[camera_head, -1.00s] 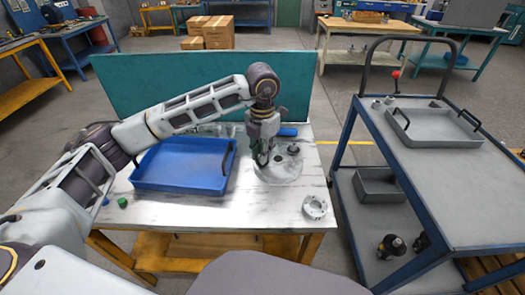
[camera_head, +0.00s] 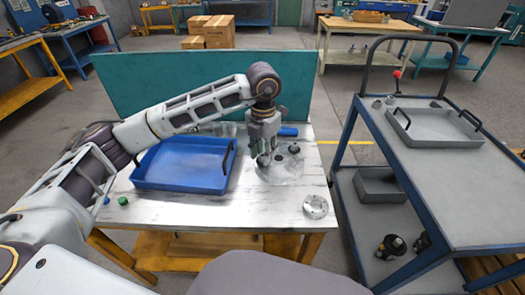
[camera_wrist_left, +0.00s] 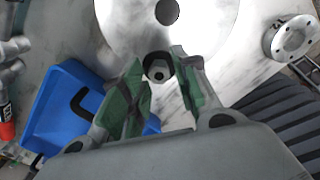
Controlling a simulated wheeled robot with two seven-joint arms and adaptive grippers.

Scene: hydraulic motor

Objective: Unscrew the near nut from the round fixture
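The round fixture (camera_head: 290,176) is a pale metal disc on the table, with dark parts standing on it. My left gripper (camera_head: 264,162) points down over its left side. In the left wrist view the near nut (camera_wrist_left: 158,70), a dark hexagonal piece with a central hole, sits between the tips of my green-padded left fingers (camera_wrist_left: 155,75). The fingers are apart, one on each side of the nut, with small gaps showing. My right gripper is not in view.
A blue tray (camera_head: 180,183) lies left of the fixture. A flanged ring (camera_head: 316,207) lies near the table's front right corner, and a small green piece (camera_head: 123,201) at the front left. A teal panel (camera_head: 150,85) stands behind. A grey cart (camera_head: 440,185) stands right.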

